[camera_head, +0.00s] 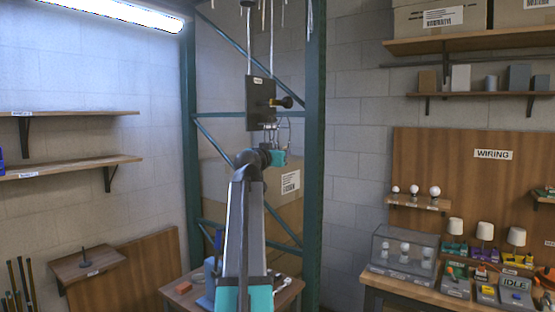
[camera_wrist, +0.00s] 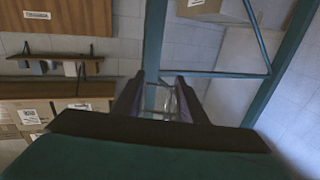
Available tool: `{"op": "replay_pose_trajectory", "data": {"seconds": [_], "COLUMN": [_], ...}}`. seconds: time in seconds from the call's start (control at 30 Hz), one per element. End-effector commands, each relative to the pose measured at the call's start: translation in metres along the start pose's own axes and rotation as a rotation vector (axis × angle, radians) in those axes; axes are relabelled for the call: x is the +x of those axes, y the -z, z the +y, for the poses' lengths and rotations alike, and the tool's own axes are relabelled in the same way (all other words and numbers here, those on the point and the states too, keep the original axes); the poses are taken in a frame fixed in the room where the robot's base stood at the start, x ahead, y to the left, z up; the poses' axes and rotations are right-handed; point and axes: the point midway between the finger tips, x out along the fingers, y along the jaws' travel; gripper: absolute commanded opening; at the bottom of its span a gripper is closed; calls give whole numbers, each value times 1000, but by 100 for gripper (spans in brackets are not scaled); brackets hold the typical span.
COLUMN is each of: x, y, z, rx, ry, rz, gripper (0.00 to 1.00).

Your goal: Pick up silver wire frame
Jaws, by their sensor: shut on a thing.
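The silver wire frame (camera_wrist: 168,98) shows as thin grey bars between my two dark fingers in the wrist view. My gripper (camera_wrist: 160,84) is shut on it. In the head view my gripper (camera_head: 271,128) is raised at the end of my arm, just below a dark hanging box. The thin wire frame (camera_head: 289,125) shows faintly beside the fingers there. My arm and the small size hide much of its shape. I cannot tell whether it touches the box.
A small table (camera_head: 180,296) stands below. Shelves (camera_head: 75,168) are on the left wall.

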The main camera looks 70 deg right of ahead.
Motion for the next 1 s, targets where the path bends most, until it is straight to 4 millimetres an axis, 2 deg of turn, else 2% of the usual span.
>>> {"op": "replay_pose_trajectory", "data": {"seconds": [0.27, 0.7, 1.0], "x": [-12, -36, -45], "y": [-2, 0, 3], "z": [41, 133, 167], "rx": [1, 0, 0], "ry": [-3, -3, -2], "rz": [2, 2, 0], "gripper": [9, 9, 9]}}
